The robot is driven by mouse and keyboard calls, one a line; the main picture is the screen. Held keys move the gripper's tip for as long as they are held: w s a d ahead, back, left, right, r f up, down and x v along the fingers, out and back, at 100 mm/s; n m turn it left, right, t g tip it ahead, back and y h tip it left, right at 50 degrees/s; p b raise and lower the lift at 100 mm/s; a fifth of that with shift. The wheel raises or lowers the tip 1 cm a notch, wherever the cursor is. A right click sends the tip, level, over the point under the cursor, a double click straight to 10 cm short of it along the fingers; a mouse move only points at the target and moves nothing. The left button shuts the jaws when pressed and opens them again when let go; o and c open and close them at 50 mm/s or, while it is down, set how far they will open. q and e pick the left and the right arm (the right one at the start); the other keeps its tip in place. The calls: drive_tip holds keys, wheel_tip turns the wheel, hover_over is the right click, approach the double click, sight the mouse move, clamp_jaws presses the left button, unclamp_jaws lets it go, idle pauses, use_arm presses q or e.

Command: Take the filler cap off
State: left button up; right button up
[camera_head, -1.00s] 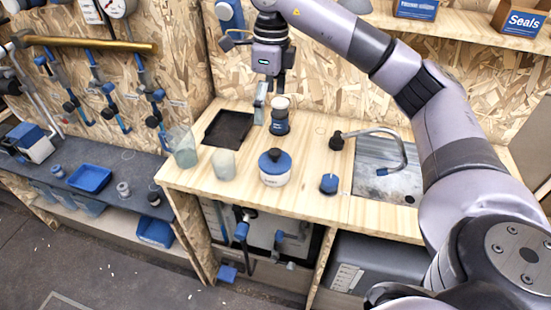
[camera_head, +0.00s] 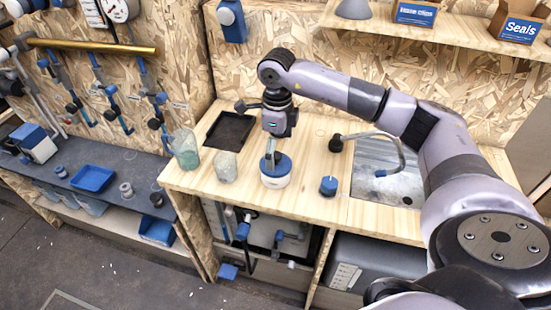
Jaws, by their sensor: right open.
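A round white container (camera_head: 276,182) stands on the wooden bench with a blue cap (camera_head: 283,165) on its top. My right gripper (camera_head: 271,153) points down from above, its fingers at the cap and partly in front of it. It is open. I cannot tell whether its fingers touch the cap. The cap's dark knob is hidden by the fingers. A smaller blue piece (camera_head: 328,186) stands on the bench to the right of the container. My left gripper is not in view.
Two clear glass vessels, a taller one (camera_head: 184,150) and a shorter one (camera_head: 225,167), stand left of the container. A dark tray (camera_head: 230,131) lies behind them. A sink with a curved tap (camera_head: 385,141) is at the right. The bench front is clear.

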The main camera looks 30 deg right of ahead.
sight(278, 155)
drive_tip(key=shift+d+f+p, duration=0.1)
drive_tip(key=shift+f+p, duration=0.35)
drive_tip(key=shift+f, duration=1.4)
drive_tip(key=shift+c, duration=0.6)
